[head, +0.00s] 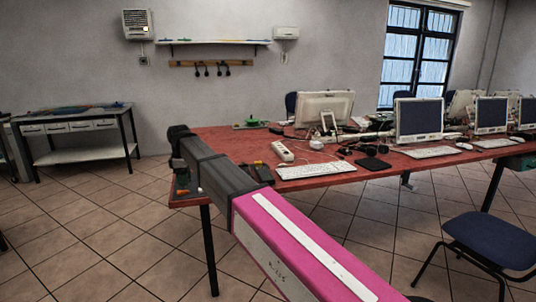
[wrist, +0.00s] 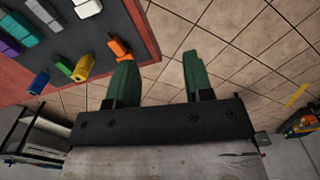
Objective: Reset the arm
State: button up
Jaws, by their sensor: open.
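My gripper (wrist: 159,60) is in the wrist view with its two green fingers spread wide. Nothing is between them, and tiled floor shows in the gap. The fingers are beside the edge of the red table (wrist: 152,52), close to a small orange piece (wrist: 120,48) there. In the head view my pink and grey arm reaches from the lower right to the left end of the red table (head: 228,136). Its dark far end is there, and the fingers cannot be made out.
A white power strip (head: 283,152), keyboard (head: 315,171) and monitor (head: 325,107) are on the table. A dark mat (wrist: 100,28) holds several coloured pieces. A side bench (head: 77,122) stands left, a blue chair (head: 490,240) right. Floor between bench and table is clear.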

jog(key=d+f+m, duration=0.4)
jog(key=d+f, duration=0.5)
jog(key=d, duration=0.5)
jog(key=d+f+m, duration=0.5)
jog(key=d+f, duration=0.3)
jog(key=d, duration=0.5)
jog(key=s+d+f+m, duration=0.3)
jog(key=s+d+f, duration=0.1)
jog(key=d, duration=0.4)
jog(key=s+d+f+m, duration=0.4)
jog(key=s+d, duration=0.1)
jog(key=d, duration=0.3)
jog(key=s+d+f+m, duration=0.3)
jog(key=s+d+f, duration=0.1)
jog(key=d, duration=0.5)
jog(key=shift+s+f, duration=0.35)
jog(key=shift+s, duration=0.3)
